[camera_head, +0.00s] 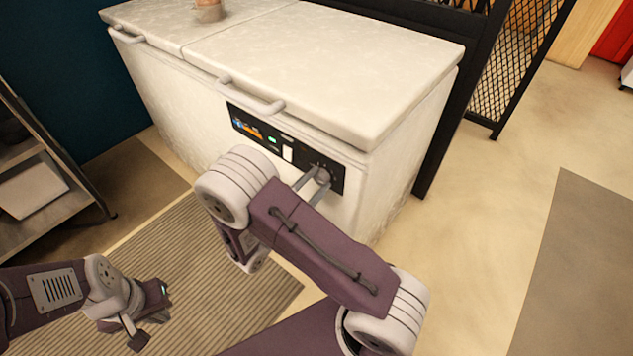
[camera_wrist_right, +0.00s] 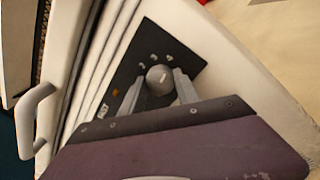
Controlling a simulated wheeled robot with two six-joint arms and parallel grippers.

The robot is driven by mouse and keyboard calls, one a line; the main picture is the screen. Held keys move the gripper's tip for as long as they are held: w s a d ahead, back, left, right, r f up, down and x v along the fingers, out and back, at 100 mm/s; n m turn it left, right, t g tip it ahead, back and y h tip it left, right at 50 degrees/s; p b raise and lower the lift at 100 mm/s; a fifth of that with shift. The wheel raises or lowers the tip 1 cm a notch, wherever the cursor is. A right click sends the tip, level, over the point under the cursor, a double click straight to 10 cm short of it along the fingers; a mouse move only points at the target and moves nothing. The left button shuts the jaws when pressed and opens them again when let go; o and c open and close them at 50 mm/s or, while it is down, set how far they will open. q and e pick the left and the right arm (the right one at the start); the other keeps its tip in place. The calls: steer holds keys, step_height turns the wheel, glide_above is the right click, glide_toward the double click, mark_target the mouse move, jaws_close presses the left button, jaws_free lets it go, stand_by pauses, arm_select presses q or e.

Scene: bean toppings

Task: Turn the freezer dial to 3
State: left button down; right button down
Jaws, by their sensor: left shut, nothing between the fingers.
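The freezer dial (camera_head: 322,175) is a round grey knob on the black control panel (camera_head: 250,126) at the right end of the white chest freezer's (camera_head: 178,107) front. My left gripper (camera_head: 148,318) is shut and empty, low at the left over the striped mat.
The freezer lid handle (camera_head: 250,98) sticks out above the panel. A metal shelf (camera_head: 42,185) stands at the left, and a black mesh partition (camera_head: 515,60) behind at the right. The floor right of the freezer is clear.

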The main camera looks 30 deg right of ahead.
steer(key=shift+r+n+p, duration=0.25)
steer(key=shift+n+p, duration=0.45)
steer(key=shift+p, duration=0.25)
steer(key=shift+n+p, duration=1.1)
steer(key=shift+p, duration=0.15)
steer(key=shift+n+p, duration=1)
steer(key=shift+f+n+p, duration=0.15)
steer(key=shift+n+p, duration=0.6)
steer(key=shift+n, duration=0.25)
steer(key=c, duration=0.9)
jaws_free()
steer(key=shift+a, duration=0.1)
